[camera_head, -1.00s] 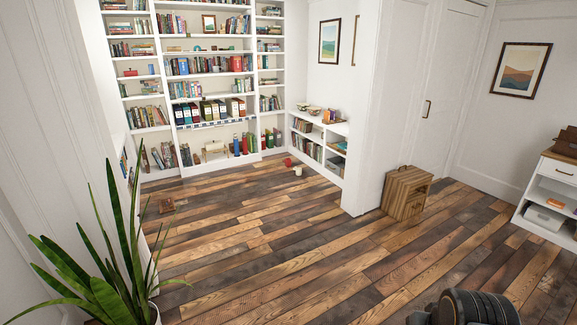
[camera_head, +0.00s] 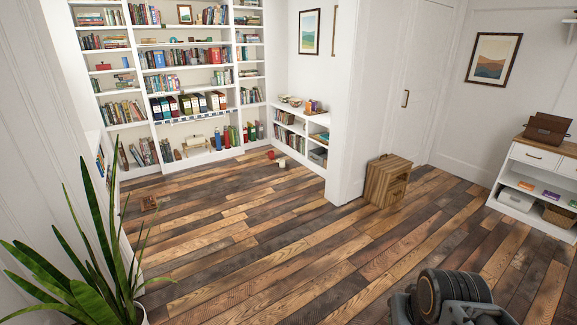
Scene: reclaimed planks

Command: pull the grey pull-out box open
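A grey box (camera_head: 318,156) sits in the lower right compartment of the low white shelf unit (camera_head: 333,172), beyond the wall corner. It is small and partly hidden, and I cannot tell how far out it is. A pale grey box (camera_head: 516,200) also sits on the bottom shelf of the white side table (camera_head: 538,157) at the right. I cannot tell for sure which one is the pull-out box. My gripper is not in view; only a dark, rounded part of my arm shows at the bottom right, far from both boxes.
A wooden slatted cabinet (camera_head: 388,181) stands on the floor against the wall end. A potted plant (camera_head: 95,270) is close at the left. A small brown object (camera_head: 149,203) and small red and white items (camera_head: 277,158) lie on the floor. The middle plank floor is clear.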

